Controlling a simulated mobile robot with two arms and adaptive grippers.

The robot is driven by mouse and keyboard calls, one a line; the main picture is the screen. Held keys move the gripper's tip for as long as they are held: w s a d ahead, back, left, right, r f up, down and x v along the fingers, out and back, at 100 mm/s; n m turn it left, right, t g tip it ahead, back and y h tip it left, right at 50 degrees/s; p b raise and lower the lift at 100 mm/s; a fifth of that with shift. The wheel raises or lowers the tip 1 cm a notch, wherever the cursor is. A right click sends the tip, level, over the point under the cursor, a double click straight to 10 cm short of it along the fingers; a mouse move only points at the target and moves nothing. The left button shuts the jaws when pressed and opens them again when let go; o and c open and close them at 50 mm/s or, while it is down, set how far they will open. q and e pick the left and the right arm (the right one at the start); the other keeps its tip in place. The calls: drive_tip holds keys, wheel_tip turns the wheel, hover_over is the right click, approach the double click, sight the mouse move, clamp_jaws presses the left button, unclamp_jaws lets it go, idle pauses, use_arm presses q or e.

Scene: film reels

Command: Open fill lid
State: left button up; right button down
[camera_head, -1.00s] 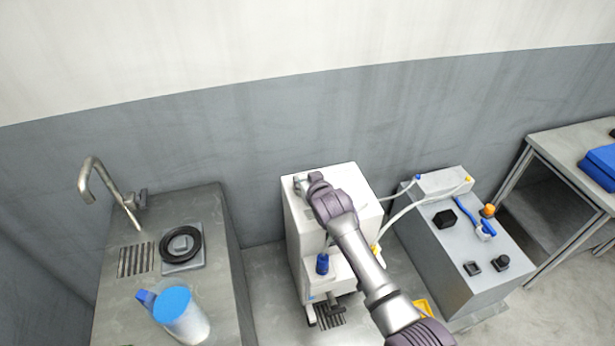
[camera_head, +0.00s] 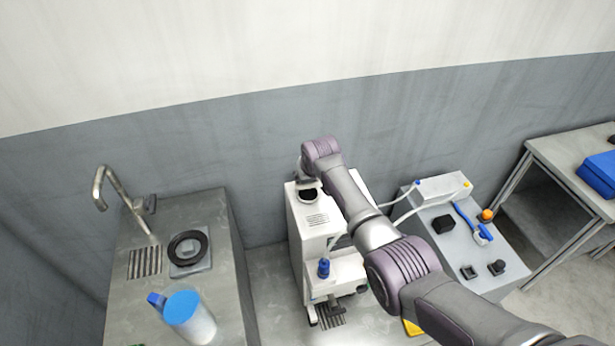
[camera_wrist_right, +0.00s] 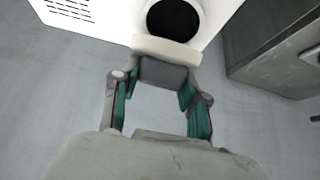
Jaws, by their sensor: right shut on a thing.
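The white machine (camera_head: 315,222) stands mid-view in the head view, with a round dark fill opening (camera_head: 308,195) uncovered in its top. The opening also shows at the top of the right wrist view (camera_wrist_right: 173,18). The cream fill lid (camera_wrist_right: 166,48) is seen nearly edge-on, tilted up beside the opening's rim. A dark grey block (camera_wrist_right: 163,73), seemingly the lid's grip, sits between the fingers. My right gripper (camera_wrist_right: 162,82) is shut on the lid; its fingers are mostly hidden behind my arm in the head view. My left gripper is not in view.
A metal sink counter (camera_head: 225,230) with a faucet (camera_head: 125,205), black ring (camera_head: 187,248) and blue-lidded jug (camera_head: 188,318) is at left. A grey unit (camera_head: 460,255) with hoses and knobs stands at right. A table with blue items (camera_head: 600,172) is farther right.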

idle(0.3)
drive_tip(key=c, duration=0.6)
unclamp_jaws()
drive_tip(key=shift+o, duration=0.2)
drive_tip(key=v, duration=1.2)
